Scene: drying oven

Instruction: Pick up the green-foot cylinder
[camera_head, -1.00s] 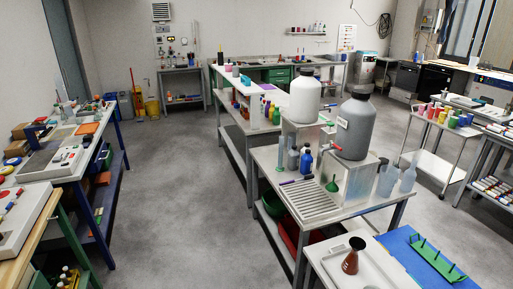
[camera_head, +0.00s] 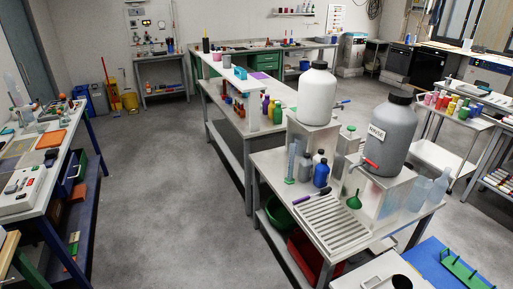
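A clear, narrow cylinder with a green foot (camera_head: 291,163) stands upright on the middle bench, near its left edge.
The middle bench (camera_head: 289,211) also carries a slotted drain rack (camera_head: 334,224), a green funnel (camera_head: 354,201) and a large grey jug (camera_head: 388,135) with a red tap. The grey floor (camera_head: 175,190) left of the bench is open. A cluttered side table (camera_head: 62,150) stands at the left.

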